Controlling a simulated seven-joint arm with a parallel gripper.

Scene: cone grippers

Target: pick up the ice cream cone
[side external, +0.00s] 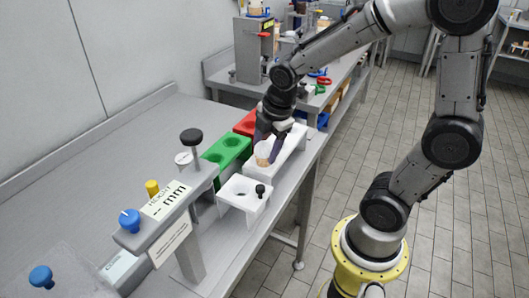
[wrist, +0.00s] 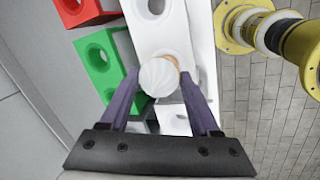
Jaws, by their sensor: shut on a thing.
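The ice cream cone (wrist: 158,78) shows from above in the wrist view as a white swirled top with a tan edge behind it. In the side view the cone (side external: 263,152) is a small pale shape at the near end of the long white block. My gripper (wrist: 161,75) has its two purple fingers on either side of the cone, shut on it. In the side view my gripper (side external: 266,138) reaches down over the block. The cone's lower part is hidden, and I cannot tell whether it is clear of the block.
The long white block (wrist: 153,38) has a round hole. A green block (side external: 226,149) and a red block (side external: 245,123) with holes stand left of it. A low white stand (side external: 240,193) with a black knob is nearer. A grey post with a label (side external: 167,200) stands front left.

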